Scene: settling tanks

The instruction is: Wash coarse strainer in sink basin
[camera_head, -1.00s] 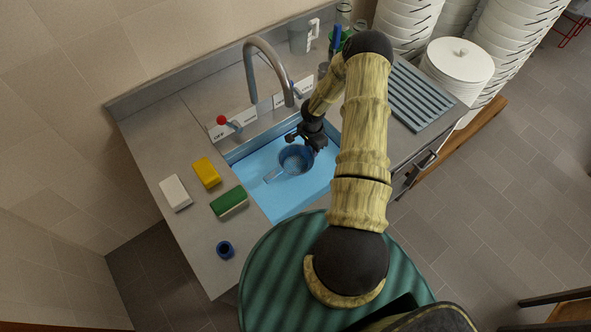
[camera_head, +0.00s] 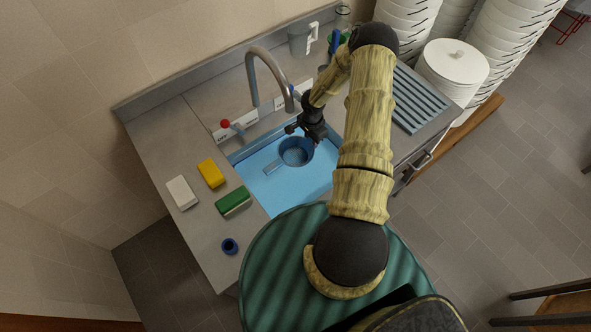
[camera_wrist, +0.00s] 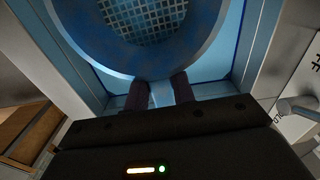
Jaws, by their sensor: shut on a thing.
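The coarse strainer (camera_head: 296,152) is a round blue cup with a handle, inside or just above the light-blue sink basin (camera_head: 290,190). In the wrist view the strainer (camera_wrist: 150,22) shows a square mesh bottom. My gripper (camera_head: 313,139) is at the strainer's right rear rim. In the wrist view my gripper (camera_wrist: 160,92) is shut on a light-blue tab at the strainer's rim, one dark finger on each side. The faucet (camera_head: 265,75) arches over the back of the basin. I cannot tell whether water runs.
A yellow sponge (camera_head: 211,173), a white block (camera_head: 181,192), a green sponge (camera_head: 233,201) and a dark blue ring (camera_head: 230,246) lie on the left counter. A red-knobbed tap lever (camera_head: 226,124) stands behind the basin. A ribbed drainboard (camera_head: 418,97) is at right, near stacked white dishes (camera_head: 453,72).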

